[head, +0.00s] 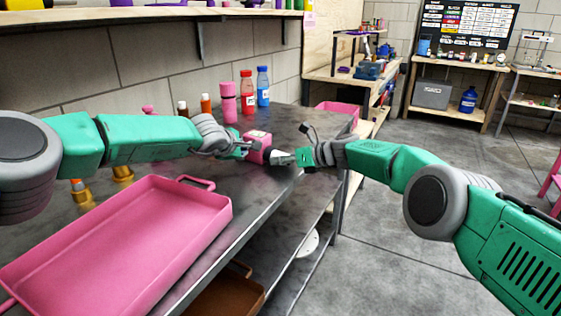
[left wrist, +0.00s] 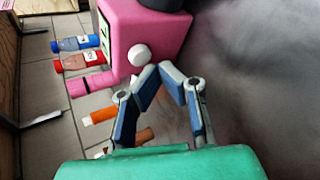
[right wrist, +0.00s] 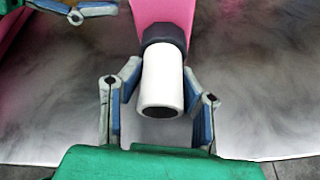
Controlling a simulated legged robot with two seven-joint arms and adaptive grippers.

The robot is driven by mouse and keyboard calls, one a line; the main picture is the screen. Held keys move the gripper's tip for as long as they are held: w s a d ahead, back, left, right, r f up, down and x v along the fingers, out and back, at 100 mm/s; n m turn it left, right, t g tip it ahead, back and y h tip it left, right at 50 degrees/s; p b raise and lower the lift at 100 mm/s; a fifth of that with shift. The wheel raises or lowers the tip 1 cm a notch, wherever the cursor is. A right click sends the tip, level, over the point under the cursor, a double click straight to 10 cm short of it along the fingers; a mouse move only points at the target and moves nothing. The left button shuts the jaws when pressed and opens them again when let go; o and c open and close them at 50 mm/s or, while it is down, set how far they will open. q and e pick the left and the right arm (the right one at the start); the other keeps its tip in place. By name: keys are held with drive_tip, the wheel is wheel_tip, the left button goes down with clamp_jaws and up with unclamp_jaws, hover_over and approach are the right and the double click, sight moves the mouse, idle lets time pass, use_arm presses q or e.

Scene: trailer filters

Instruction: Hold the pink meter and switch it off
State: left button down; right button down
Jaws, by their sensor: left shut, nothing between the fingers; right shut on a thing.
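The pink meter (head: 256,141) is a box over the grey table (head: 285,120), between my two grippers. In the left wrist view the pink meter (left wrist: 155,30) shows a display edge and a round white knob (left wrist: 139,55). My left gripper (head: 241,150) is shut and empty, its fingertips (left wrist: 162,68) together just beside the knob; I cannot tell if they touch it. My right gripper (head: 292,158) is shut on the meter's white tube (right wrist: 162,80), which has a dark collar (right wrist: 164,36). The fingers (right wrist: 162,72) lie on both sides of the tube.
A large pink tray (head: 130,235) fills the near left of the table. Pink, red (head: 247,92) and blue (head: 263,86) bottles stand along the back near the wall, with orange-capped ones to their left. A pink bin (head: 338,110) is at the far end. Floor to the right is open.

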use_arm(q)
drive_tip(key=shift+w+d, duration=0.2)
drive_tip(key=shift+d, duration=0.05)
drive_tip(key=shift+w+d+r, duration=0.1)
drive_tip(key=shift+w+d, duration=0.1)
idle(0.5)
drive_tip(key=shift+s+a, duration=0.5)
drive_tip(key=shift+s, duration=0.1)
drive_tip(key=shift+a, duration=0.1)
drive_tip(key=shift+s+a, duration=0.9)
drive_tip(key=shift+s, duration=0.35)
drive_tip(key=shift+s+a, duration=0.9)
drive_tip(key=shift+s, duration=0.3)
